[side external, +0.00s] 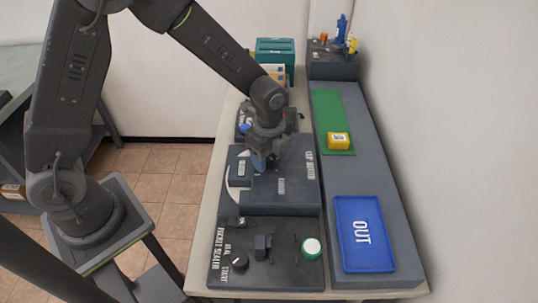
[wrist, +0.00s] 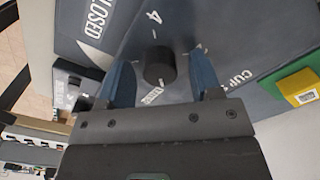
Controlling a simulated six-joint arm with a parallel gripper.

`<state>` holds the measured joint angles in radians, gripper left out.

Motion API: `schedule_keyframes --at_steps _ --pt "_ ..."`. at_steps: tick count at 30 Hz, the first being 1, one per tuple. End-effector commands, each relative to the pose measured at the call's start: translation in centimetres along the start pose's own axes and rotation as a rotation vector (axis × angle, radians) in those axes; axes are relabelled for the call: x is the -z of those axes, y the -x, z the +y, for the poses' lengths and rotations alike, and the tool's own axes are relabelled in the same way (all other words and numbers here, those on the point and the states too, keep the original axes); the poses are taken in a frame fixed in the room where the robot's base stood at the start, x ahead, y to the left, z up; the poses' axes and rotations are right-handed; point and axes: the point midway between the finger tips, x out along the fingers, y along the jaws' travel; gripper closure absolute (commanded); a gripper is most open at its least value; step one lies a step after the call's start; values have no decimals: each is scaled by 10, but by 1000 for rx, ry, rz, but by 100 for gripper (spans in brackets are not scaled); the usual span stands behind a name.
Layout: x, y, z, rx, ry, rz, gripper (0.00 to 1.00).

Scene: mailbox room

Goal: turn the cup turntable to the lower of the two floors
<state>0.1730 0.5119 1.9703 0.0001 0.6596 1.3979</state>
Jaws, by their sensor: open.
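The cup unit is a dark grey box (side external: 298,188) on the bench, lettered along its right side. A pale curved edge (side external: 234,181), which may be the turntable, shows at its left. In the wrist view a round black knob (wrist: 160,66) stands on the grey panel (wrist: 225,30), with tick marks and a "4" beside it. In the side view my gripper (side external: 260,163) is low over the box and hides the knob. Cups are not visible.
A packet sealer (side external: 290,272) with a knob and green button is nearest. At right, a grey ledge holds a blue OUT tray (side external: 362,232) and a yellow box (side external: 339,140) on a green mat (side external: 328,105). Teal trays (side external: 275,46) stand behind. A wall borders the ledge.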

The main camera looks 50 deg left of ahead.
Motion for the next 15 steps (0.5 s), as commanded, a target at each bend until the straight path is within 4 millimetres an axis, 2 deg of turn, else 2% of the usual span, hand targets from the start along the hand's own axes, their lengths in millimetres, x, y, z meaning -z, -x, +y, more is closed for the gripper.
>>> schedule_keyframes --at_steps 9,15 --pt "0 -2 0 1 0 0 42" --pt "0 -2 0 0 0 0 61"
